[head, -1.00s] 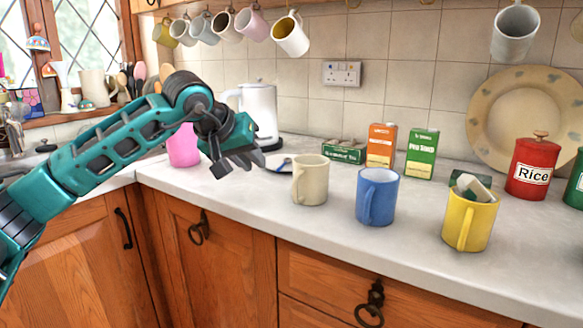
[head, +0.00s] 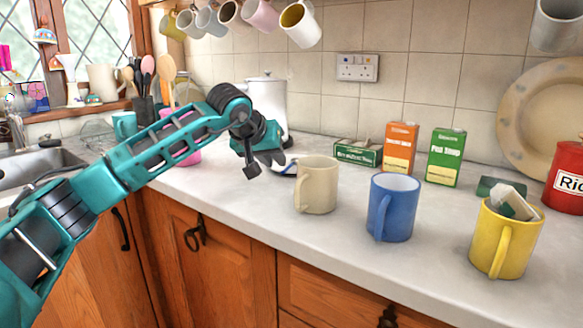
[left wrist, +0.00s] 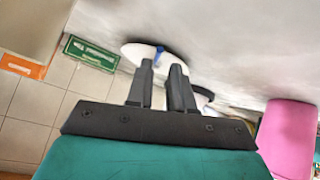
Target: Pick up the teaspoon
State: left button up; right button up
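A white saucer or spoon rest (head: 288,173) lies on the worktop behind the cream mug, largely hidden by my left gripper. A small blue piece, possibly part of the teaspoon, shows on it in the left wrist view (left wrist: 159,54). The rest of the teaspoon cannot be made out. My left gripper (head: 268,167) is over the worktop, beside the saucer and left of the cream mug. My right gripper is not in view.
A cream mug (head: 316,186), blue mug (head: 393,207) and yellow mug (head: 505,240) stand along the worktop. A white kettle (head: 268,100) and pink container (head: 182,150) are behind my left arm. Boxes (head: 400,147) stand near the wall. Mugs hang above.

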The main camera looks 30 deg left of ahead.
aim_at(281, 182)
pick_arm(q)
jog(key=b+x, duration=0.1)
jog(key=x, duration=0.4)
jog(key=shift+s+d+f, duration=0.1)
grip_shut()
